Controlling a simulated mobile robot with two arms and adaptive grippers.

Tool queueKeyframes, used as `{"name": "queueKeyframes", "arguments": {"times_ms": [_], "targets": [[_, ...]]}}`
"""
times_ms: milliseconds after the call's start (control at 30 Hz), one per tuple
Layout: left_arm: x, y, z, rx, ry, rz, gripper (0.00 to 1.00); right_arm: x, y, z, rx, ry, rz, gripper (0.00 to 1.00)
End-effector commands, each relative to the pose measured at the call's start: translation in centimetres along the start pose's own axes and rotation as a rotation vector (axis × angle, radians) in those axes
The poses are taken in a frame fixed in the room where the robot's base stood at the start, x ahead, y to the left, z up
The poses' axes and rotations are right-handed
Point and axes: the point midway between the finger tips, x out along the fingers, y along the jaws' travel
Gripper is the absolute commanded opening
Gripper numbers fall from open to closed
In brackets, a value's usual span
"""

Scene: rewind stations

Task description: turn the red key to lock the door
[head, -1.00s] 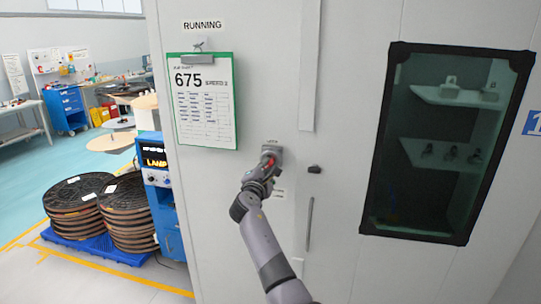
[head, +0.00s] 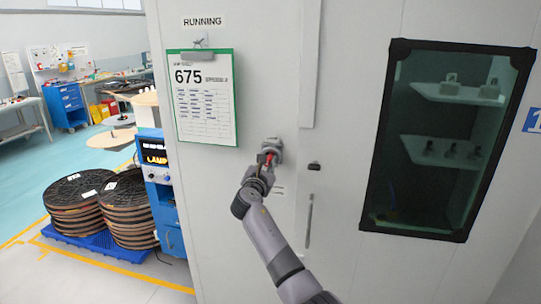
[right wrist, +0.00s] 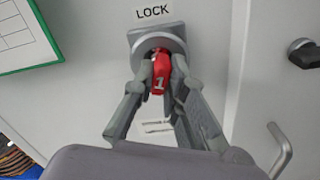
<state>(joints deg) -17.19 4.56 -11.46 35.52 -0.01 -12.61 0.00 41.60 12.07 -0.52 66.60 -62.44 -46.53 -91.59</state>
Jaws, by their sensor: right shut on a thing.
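The red key (right wrist: 161,73), marked with a white 1, sits in a round grey lock (right wrist: 158,43) on the light grey door panel, under a LOCK label (right wrist: 153,12). The key looks slightly tilted in the right wrist view. My right gripper (right wrist: 160,72) has one finger on each side of the key and is shut on it. In the head view the right gripper (head: 265,164) is at the lock (head: 273,146), and its fingers partly cover the key. My left gripper is not in view.
A dark latch knob (head: 314,166) and a vertical handle (head: 309,221) are right of the lock. A green-edged clipboard (head: 204,98) hangs at upper left. A dark-framed window (head: 400,137) is farther right.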

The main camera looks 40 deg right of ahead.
Motion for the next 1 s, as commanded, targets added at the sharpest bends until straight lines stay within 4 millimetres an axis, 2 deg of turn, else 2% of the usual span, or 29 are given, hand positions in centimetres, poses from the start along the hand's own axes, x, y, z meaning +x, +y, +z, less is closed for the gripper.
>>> {"name": "queueKeyframes", "arguments": {"times_ms": [200, 533, 567, 600, 900, 1000], "targets": [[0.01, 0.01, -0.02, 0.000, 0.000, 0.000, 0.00, 0.04, -0.19, -0.09, -0.044, 0.002, -0.004, 0.00], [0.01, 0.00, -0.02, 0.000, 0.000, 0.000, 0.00, 0.05, -0.16, 0.05, -0.512, 0.012, -0.003, 0.00], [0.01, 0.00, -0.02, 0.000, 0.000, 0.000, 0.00, 0.04, -0.16, 0.02, -0.524, 0.013, -0.003, 0.13], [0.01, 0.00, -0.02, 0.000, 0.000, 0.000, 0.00, 0.02, -0.16, -0.02, -0.517, 0.014, -0.003, 0.16], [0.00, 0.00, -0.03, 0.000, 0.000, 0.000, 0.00, 0.00, -0.05, 0.05, -0.512, 0.012, -0.001, 0.36], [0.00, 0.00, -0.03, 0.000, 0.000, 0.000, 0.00, 0.00, -0.03, 0.07, -0.511, 0.012, -0.001, 0.36]]}}
